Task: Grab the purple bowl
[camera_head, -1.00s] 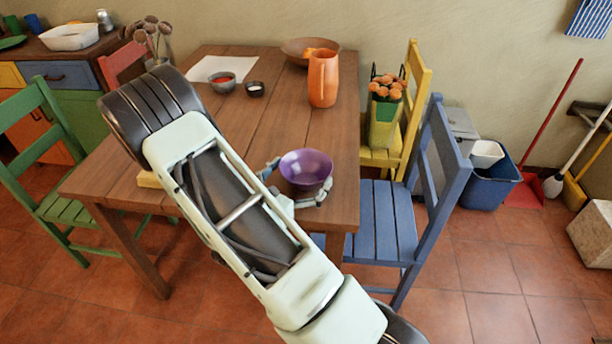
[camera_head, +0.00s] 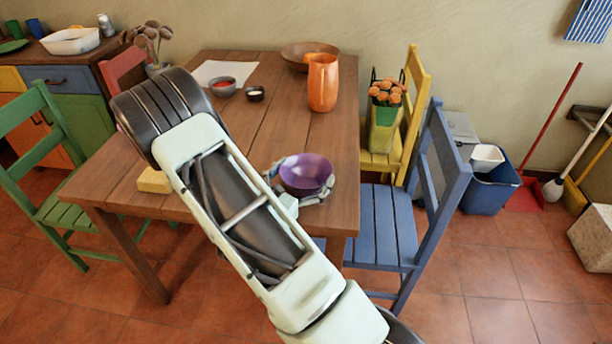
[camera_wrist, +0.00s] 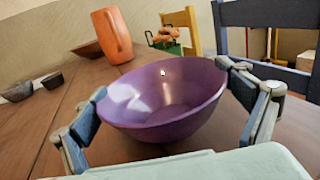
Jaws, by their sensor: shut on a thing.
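The purple bowl (camera_head: 306,174) is near the front right edge of the wooden table (camera_head: 272,135), its open top facing up. In the wrist view the bowl (camera_wrist: 165,100) fills the middle of the picture and looks slightly tilted. My gripper (camera_head: 300,185) has a finger on each side of the bowl, and it also shows in the wrist view (camera_wrist: 160,95). The fingers are shut on the bowl's outer wall near the rim. The bowl's underside is hidden, so I cannot tell whether it touches the table.
An orange pitcher (camera_head: 322,83), a brown bowl (camera_head: 303,55) and two small bowls, one with red contents (camera_head: 222,87) and one dark (camera_head: 255,94), stand farther back. A yellow block (camera_head: 153,180) lies at the left. A blue chair (camera_head: 385,225) and a yellow chair (camera_head: 378,158) stand at the right.

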